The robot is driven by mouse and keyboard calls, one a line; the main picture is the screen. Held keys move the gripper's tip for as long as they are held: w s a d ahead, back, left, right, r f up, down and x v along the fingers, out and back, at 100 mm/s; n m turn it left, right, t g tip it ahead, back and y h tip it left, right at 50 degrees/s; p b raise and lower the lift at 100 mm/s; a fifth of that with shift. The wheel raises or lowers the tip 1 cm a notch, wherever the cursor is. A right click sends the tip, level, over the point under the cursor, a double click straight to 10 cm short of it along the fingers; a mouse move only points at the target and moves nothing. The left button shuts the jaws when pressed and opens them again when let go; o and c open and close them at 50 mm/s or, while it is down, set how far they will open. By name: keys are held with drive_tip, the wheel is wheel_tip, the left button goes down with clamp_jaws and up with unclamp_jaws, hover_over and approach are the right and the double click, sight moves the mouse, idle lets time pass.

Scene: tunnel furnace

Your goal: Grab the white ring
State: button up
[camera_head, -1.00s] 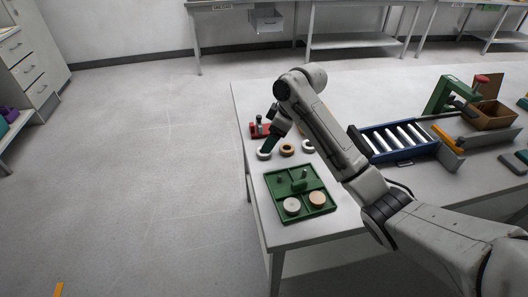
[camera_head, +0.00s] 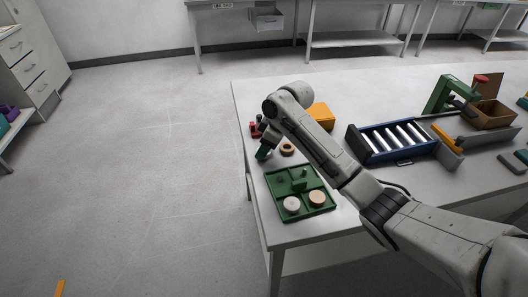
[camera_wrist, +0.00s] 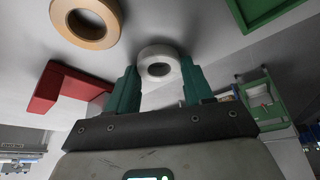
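The white ring (camera_wrist: 147,52) shows in the wrist view between the teal fingertips of my gripper (camera_wrist: 159,72). The fingers are spread, one on each side of the ring. I cannot tell whether either finger touches it. In the head view my gripper (camera_head: 263,154) points down at the table's left side, above the green tray, and hides this ring. A tan ring (camera_head: 287,145) lies just right of my gripper; it also shows at the upper left of the wrist view (camera_wrist: 68,32).
A green tray (camera_head: 302,187) with two round discs is close to my gripper. A red block (camera_wrist: 65,88) stands on the other side. The white table (camera_head: 345,225) holds an orange box (camera_head: 321,115) and a blue roller rack (camera_head: 372,158) farther right.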

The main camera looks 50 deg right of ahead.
drive_tip(key=c, duration=0.5)
drive_tip(key=shift+r, duration=0.1)
drive_tip(key=shift+c, duration=0.2)
